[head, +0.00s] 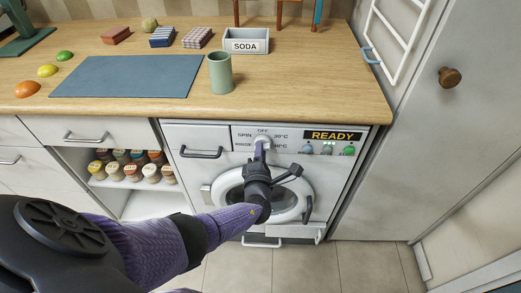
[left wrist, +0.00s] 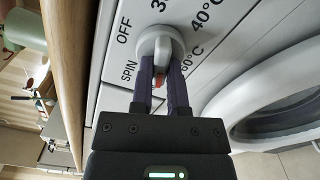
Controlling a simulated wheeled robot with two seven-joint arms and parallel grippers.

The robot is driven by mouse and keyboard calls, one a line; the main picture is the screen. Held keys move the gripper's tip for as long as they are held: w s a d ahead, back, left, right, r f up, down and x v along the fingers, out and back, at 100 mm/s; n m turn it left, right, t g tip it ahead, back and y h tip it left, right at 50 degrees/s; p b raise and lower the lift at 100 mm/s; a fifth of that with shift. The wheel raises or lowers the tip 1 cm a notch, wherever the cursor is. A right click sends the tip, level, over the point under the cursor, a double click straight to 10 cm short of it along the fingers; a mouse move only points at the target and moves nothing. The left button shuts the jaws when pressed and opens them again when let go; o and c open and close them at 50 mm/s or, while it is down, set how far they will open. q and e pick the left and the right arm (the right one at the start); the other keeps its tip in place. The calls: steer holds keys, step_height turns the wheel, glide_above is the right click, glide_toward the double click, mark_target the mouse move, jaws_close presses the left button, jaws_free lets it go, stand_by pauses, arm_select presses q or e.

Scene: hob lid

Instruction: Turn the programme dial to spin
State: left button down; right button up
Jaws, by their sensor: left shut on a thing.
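The programme dial (head: 262,142) is a pale round knob on the washing machine's front panel, with OFF above it and SPIN to its left. My left gripper (head: 261,150) reaches it from the front. In the left wrist view the fingers (left wrist: 164,82) are shut on the raised grip of the dial (left wrist: 158,42). A red-orange mark shows between the fingers, on the side between the SPIN (left wrist: 128,71) and 60°C labels. The fingers hide part of the dial, so its exact setting is hard to tell. My right gripper is not in view.
The display (head: 332,135) reads READY, above several small coloured buttons. The round door (head: 298,208) is shut below the dial. The wooden worktop (head: 290,95) overhangs the panel and bears a green cup (head: 220,74) near its front edge. Jars stand on an open shelf at left.

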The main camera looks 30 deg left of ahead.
arm_select(q)
steer(key=shift+r+m+p, duration=0.1)
steer(key=shift+m+p, duration=0.7)
steer(key=shift+m, duration=4.1)
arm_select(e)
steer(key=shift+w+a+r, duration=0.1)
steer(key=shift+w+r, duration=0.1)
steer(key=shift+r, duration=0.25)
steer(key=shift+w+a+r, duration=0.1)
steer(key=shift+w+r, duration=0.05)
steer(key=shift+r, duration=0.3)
arm_select(q)
steer(key=c, duration=0.6)
jaws_free()
steer(key=p+v, duration=0.4)
steer(key=v, duration=0.6)
steer(key=shift+p, duration=0.35)
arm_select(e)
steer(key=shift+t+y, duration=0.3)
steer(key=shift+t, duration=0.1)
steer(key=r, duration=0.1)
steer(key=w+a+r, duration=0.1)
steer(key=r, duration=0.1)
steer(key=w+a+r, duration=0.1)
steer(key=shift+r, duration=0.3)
